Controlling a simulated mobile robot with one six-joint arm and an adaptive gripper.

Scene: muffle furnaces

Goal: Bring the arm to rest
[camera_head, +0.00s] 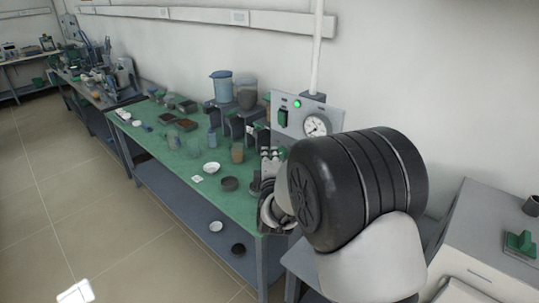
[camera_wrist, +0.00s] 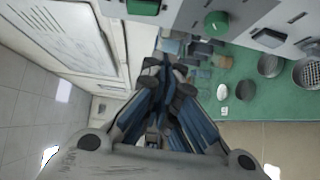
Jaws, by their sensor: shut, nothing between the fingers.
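My gripper (camera_wrist: 164,66) is in the middle of the wrist view, with its blue-and-grey fingers brought together and nothing between them. In the head view my arm's large black joint and white link fill the right foreground. They hide most of what is behind them, and I cannot clearly make out the fingers there. The arm is near the right end of the green-topped bench (camera_head: 181,157), in front of a grey panel with a round gauge (camera_head: 316,126). The bench top also shows in the wrist view (camera_wrist: 240,105).
A white dish (camera_head: 211,168) and a dark dish (camera_head: 230,184) lie on the bench, with several containers behind. A blue-lidded jar (camera_head: 221,88) stands by the wall. A grey cabinet (camera_head: 482,243) bearing a green item (camera_head: 520,242) stands at right.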

